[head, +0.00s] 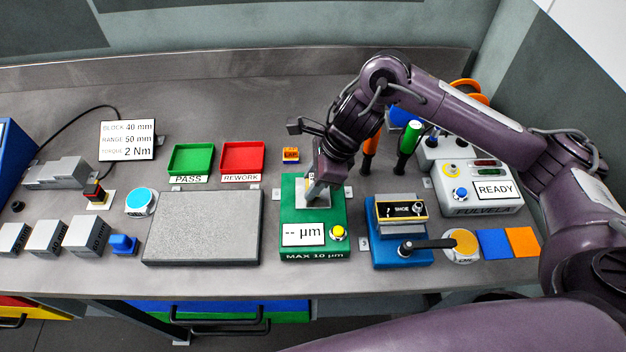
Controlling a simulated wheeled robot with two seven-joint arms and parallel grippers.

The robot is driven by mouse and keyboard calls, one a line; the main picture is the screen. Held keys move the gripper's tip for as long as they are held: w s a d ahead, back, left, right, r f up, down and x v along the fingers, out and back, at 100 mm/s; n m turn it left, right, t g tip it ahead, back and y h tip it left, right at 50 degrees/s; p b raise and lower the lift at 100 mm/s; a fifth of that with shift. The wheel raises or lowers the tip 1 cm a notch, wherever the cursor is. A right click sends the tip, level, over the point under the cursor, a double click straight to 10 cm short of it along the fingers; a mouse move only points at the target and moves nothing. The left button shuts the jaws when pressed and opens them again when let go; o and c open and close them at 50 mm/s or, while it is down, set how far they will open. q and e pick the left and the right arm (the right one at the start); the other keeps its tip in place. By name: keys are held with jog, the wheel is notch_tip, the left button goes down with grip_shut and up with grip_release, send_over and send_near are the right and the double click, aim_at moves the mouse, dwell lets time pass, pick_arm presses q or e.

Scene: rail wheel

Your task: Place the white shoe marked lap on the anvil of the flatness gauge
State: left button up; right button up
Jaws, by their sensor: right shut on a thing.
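The flatness gauge (289,215) is a green box with a display reading "-- µm", a yellow button and the text "MAX 10 µm". Its pale square anvil (323,203) is on the upper part of the box. My right gripper (315,192) points down over the anvil and is shut on a small pale thing, taken as the white shoe. The fingers hide most of it, and its mark cannot be read. I cannot tell whether it touches the anvil. My left gripper is not in view.
A grey surface plate (203,228) lies left of the gauge. A blue fixture (401,252) with a black lever stands to the right. Green PASS (191,158) and red REWORK (243,157) trays and a small orange block (291,154) are behind.

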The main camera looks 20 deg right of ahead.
jog(key=shift+f, duration=0.45)
jog(key=shift+w, duration=0.1)
jog(key=shift+f, duration=0.1)
jog(key=o, duration=1)
